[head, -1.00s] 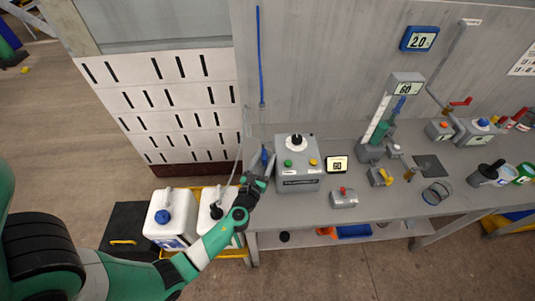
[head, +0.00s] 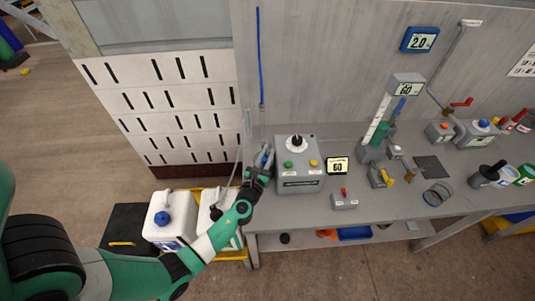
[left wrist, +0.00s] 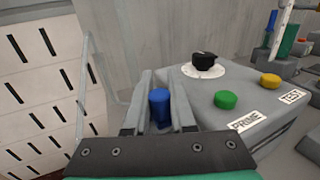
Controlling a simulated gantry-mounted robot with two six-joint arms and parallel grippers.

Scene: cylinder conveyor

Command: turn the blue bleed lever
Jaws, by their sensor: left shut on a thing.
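The blue bleed lever (left wrist: 159,103) shows in the left wrist view between my two finger plates, at the left side of the grey box (left wrist: 245,80). In the head view my left gripper (head: 262,160) is at the left side of that box, at the left end of the bench, and hides most of the lever. The left gripper (left wrist: 162,103) is shut on the blue lever. The box carries a black knob (head: 297,142), a green button (head: 288,164) and a yellow button (head: 313,162). My right gripper is not in view.
White jugs (head: 168,222) stand in a yellow tray below my left arm. The wall panel (head: 320,60) is behind the bench.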

